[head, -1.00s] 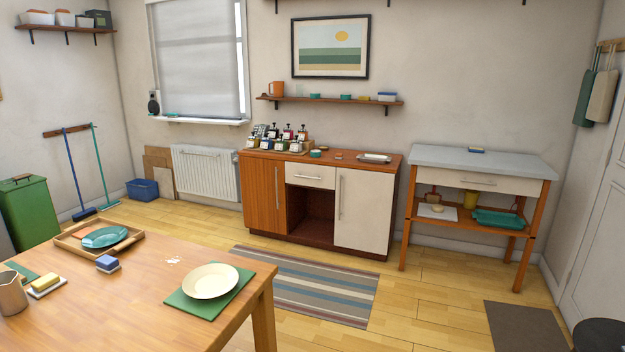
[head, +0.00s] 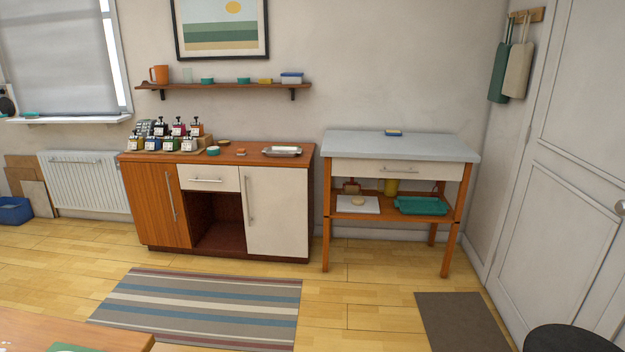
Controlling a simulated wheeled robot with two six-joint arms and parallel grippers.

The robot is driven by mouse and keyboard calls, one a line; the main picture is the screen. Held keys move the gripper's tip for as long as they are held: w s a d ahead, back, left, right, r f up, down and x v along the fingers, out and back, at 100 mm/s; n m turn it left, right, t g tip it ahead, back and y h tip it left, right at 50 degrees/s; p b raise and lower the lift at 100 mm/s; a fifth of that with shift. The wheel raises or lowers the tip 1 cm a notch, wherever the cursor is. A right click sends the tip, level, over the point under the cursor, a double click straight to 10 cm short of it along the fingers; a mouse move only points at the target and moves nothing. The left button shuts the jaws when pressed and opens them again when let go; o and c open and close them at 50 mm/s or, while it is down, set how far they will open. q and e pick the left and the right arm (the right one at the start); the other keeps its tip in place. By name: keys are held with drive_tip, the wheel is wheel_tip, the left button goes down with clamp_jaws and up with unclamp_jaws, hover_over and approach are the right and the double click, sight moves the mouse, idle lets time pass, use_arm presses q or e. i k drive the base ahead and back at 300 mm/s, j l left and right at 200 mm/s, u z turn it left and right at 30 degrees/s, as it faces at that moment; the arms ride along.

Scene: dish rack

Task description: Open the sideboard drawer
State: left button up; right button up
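The wooden sideboard (head: 278,160) stands against the back wall, left of centre in the head view. Its white drawer (head: 209,185) sits at the top of the middle section and is shut, with a horizontal bar handle (head: 207,180). Below the drawer is an open dark niche (head: 218,224). A wooden door (head: 152,205) is on its left and a white door (head: 275,212) on its right, both closed with vertical handles. Neither of my grippers shows in the view.
A grey-topped side table (head: 400,146) with its own drawer stands right of the sideboard. A striped rug (head: 200,307) lies on the open floor in front. A wooden table corner (head: 70,330) is at bottom left, a dark mat (head: 463,322) and a black round object (head: 563,338) at bottom right.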

sight(198, 177)
drive_tip(key=i, duration=0.65)
drive_tip(key=i+l+u, duration=0.1)
drive_tip(key=i, duration=0.55)
drive_tip(key=i+l, duration=0.15)
drive_tip(key=i, duration=0.5)
drive_tip(key=i+j+u, duration=0.2)
drive_tip(key=i+u, duration=0.15)
drive_tip(key=i, duration=0.65)
drive_tip(key=i+u, duration=0.4)
drive_tip(key=i, duration=0.55)
